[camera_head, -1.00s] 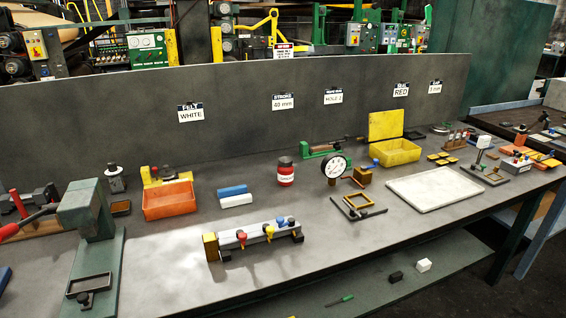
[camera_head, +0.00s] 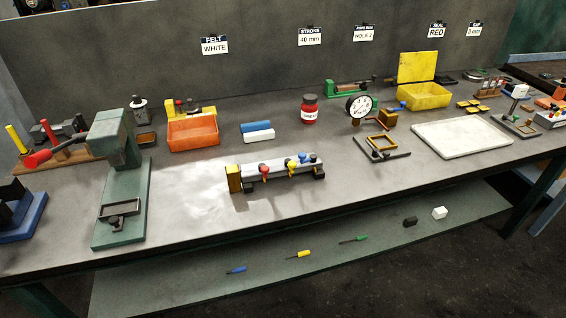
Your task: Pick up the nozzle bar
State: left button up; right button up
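The nozzle bar (camera_head: 279,169) looks to be the grey bar lying on the bench near its front edge, about mid-picture. It has a yellow block at its left end and red, yellow and blue fittings along it. Dark feet hold it slightly off the bench top. Nothing touches it from above. Neither of my grippers shows in this view.
The bench (camera_head: 200,215) is clear around the bar. Behind it are an orange bin (camera_head: 193,133), blue and white blocks (camera_head: 257,136) and a red jar (camera_head: 309,109). A green press (camera_head: 121,190) stands left; a white tray (camera_head: 462,138) lies right. Small tools lie on the lower shelf (camera_head: 330,270).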

aim_at(249, 172)
jog(key=z, duration=1.55)
jog(key=k+j, duration=0.85)
